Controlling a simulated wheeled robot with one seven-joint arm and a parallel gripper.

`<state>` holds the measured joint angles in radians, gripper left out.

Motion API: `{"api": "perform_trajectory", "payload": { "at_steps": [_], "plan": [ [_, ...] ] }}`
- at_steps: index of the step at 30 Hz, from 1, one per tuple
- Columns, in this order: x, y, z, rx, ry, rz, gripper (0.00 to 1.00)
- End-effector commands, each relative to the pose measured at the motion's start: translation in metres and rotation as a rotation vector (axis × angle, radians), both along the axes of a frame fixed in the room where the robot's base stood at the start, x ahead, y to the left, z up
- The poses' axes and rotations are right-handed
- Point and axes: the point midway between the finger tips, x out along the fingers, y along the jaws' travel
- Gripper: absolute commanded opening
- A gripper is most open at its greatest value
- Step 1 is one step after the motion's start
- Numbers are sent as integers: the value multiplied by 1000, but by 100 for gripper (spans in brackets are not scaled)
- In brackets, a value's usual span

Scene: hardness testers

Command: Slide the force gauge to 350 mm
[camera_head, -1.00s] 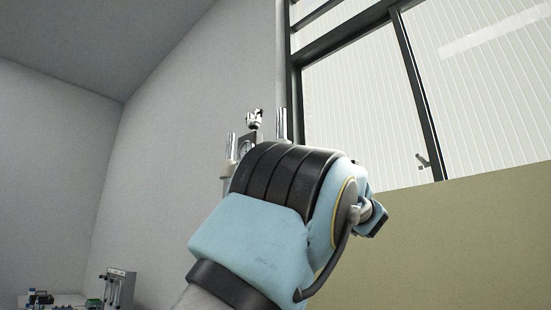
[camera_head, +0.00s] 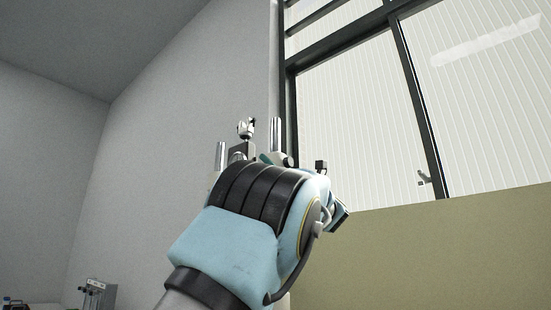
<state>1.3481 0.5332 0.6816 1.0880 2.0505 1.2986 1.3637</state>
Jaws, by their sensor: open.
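The top of the force gauge tester (camera_head: 276,140) shows above my arm, near the middle of the head view. It has two upright chrome columns and a shiny metal fitting (camera_head: 245,130) between them on a dark block. The gauge body, the scale and the lower part of the stand are hidden behind my blue and black arm, so I cannot read the position in millimetres. My gripper's fingers are hidden behind my arm. A small dark part (camera_head: 321,167) shows just past the arm on the right; I cannot tell what it belongs to.
Another grey instrument (camera_head: 95,296) stands at the lower left, with small items (camera_head: 14,303) beside it, cut off by the frame. A large dark-framed window (camera_head: 360,130) and a beige wall panel (camera_head: 420,250) fill the right. The upper left is bare grey wall.

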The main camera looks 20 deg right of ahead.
Motion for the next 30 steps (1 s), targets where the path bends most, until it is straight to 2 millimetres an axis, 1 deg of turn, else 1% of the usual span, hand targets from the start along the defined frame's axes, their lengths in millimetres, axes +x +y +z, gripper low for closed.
{"api": "perform_trajectory", "payload": {
  "at_steps": [1, 3, 11, 12, 30],
  "plan": [
    [2, 1, 4, 1, 0, 1, 100],
    [4, 2, 5, 0, 0, 0, 100],
    [5, 2, 4, 0, 0, -1, 100],
    [5, 2, 4, 0, 0, -1, 98],
    [4, 2, 4, 0, 1, -1, 30]
  ]
}}
